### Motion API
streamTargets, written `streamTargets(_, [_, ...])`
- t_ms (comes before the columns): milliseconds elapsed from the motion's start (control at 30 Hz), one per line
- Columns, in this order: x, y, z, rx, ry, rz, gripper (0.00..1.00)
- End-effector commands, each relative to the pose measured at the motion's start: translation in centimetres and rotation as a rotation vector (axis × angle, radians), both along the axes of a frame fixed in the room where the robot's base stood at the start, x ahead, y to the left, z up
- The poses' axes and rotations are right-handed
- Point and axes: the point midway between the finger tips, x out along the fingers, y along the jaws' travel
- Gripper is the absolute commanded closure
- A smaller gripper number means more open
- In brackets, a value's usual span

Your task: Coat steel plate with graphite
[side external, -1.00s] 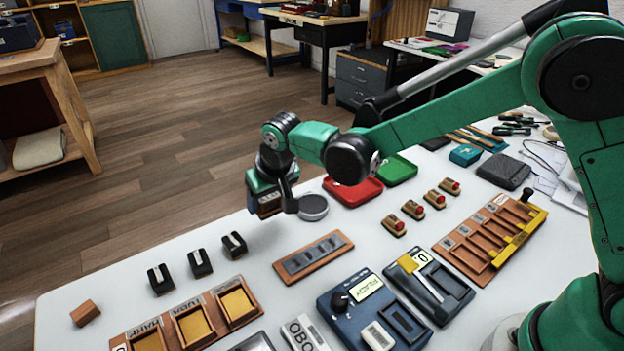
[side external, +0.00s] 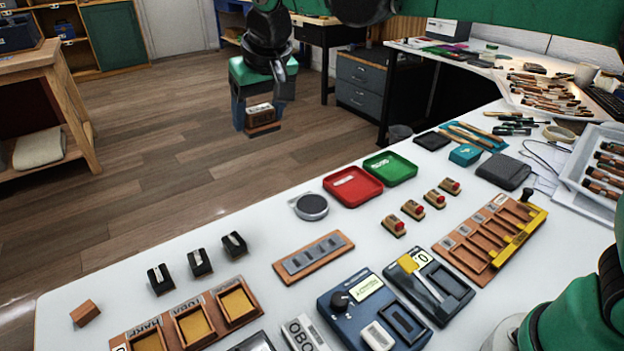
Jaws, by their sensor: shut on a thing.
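My gripper (side external: 261,112) is high, beyond the far edge of the table as seen here, and shut on a small brown block (side external: 262,122) with a pale marking. The block's underside is hidden. A round dark grey pad (side external: 311,206) in a pale rim lies on the table, clear of the gripper; I cannot tell whether it holds graphite. A wooden strip (side external: 338,241) with several grey metal-looking squares lies in front of the pad. I cannot tell for sure which piece is the steel plate.
A red tray (side external: 374,200) and a green tray (side external: 408,174) stand right of the pad. Several black blocks (side external: 199,263), a blue device (side external: 335,317), small red-topped blocks (side external: 413,209) and a slotted wooden rack (side external: 460,258) crowd the table.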

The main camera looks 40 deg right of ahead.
Motion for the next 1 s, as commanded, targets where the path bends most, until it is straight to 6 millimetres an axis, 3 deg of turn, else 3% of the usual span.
streamTargets(67, [0.0, 0.0, 0.0, 0.0, 0.0, 0.0, 0.94])
streamTargets(100, [0.0, 0.0, 0.0, 0.0, 0.0, 0.0, 0.47])
streamTargets(200, [0.0, 0.0, 0.0, 0.0, 0.0, 0.0, 0.75])
streamTargets(233, [0.0, 0.0, 0.0, 0.0, 0.0, 0.0, 0.77])
streamTargets(633, [-0.4, -0.9, -1.0, 0.0, -0.001, 0.051, 0.77])
streamTargets(767, [-1.6, -3.1, -3.4, 0.001, 0.0, 0.191, 0.77])
streamTargets(1000, [-6.0, -7.0, -8.2, 0.004, -0.001, 0.534, 0.77])
